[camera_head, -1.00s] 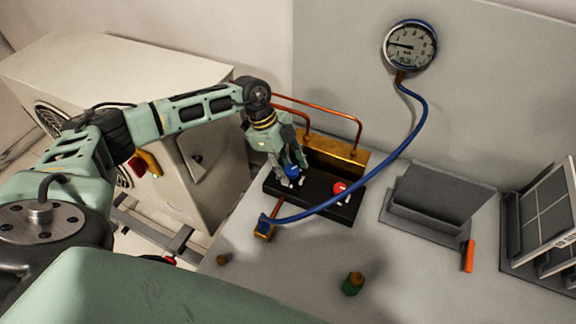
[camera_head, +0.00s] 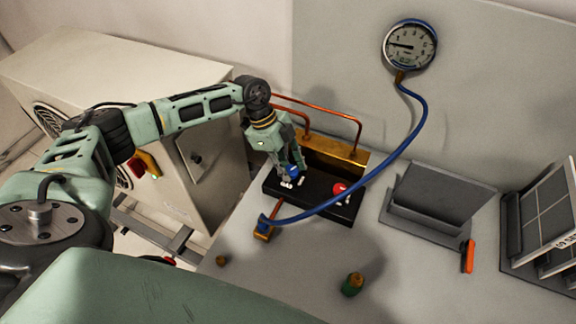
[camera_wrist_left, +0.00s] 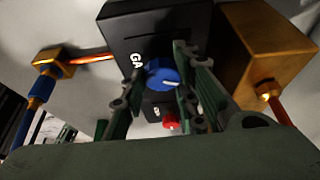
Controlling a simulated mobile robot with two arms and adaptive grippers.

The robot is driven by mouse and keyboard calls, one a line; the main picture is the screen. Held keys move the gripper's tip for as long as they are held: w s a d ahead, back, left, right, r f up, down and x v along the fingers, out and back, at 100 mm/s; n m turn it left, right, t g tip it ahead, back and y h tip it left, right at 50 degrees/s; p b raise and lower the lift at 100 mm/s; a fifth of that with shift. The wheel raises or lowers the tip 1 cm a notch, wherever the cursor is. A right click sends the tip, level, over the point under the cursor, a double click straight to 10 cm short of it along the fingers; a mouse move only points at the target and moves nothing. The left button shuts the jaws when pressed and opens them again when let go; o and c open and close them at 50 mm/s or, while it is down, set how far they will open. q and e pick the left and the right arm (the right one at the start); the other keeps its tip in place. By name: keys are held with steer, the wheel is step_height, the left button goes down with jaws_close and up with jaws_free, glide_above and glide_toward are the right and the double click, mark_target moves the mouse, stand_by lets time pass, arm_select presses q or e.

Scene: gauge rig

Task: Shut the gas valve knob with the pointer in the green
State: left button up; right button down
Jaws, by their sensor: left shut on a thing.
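The blue gas knob (camera_head: 291,173) sits at the left of the black valve block (camera_head: 317,197). In the left wrist view the knob (camera_wrist_left: 162,76) has a white mark line, beside a partly hidden white label starting "GA". My left gripper (camera_head: 292,168) is shut on this knob, one finger on each side, pointing down. The round gauge (camera_head: 409,46) on the back panel has a dark pointer directed left; I cannot make out a green band. My right gripper is not in view.
A red knob (camera_head: 339,188) is on the block's right part. A blue hose (camera_head: 372,172) arcs over the block's front to the gauge. A brass box (camera_head: 335,154) and copper pipes (camera_head: 335,112) stand behind. A green-and-brass fitting (camera_head: 352,284) stands in front.

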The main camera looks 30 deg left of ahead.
arm_select(q)
steer(key=shift+s+d+f+m+g, duration=0.1)
steer(key=shift+s+f+m+g, duration=0.2)
steer(key=shift+m, duration=0.1)
steer(key=shift+w+m+b, duration=0.1)
steer(key=shift+m+b, duration=0.4)
steer(key=shift+m, duration=0.1)
steer(key=m+g+b, duration=0.1)
steer(key=m, duration=0.1)
steer(key=m+g+b, duration=0.1)
steer(key=m, duration=0.1)
steer(key=shift+w+f, duration=0.1)
steer(key=shift+w, duration=0.1)
steer(key=m+g+y+b, duration=0.1)
steer(key=m+b, duration=0.1)
steer(key=m, duration=0.1)
steer(key=shift+w+m, duration=0.15)
steer(key=shift+m, duration=0.25)
steer(key=shift+m+g+y+b, duration=0.3)
steer(key=shift+m+y+b, duration=0.3)
steer(key=shift+m+b, duration=0.45)
steer(key=shift+w+m, duration=0.1)
steer(key=shift+m, duration=0.25)
steer(key=shift+a, duration=0.2)
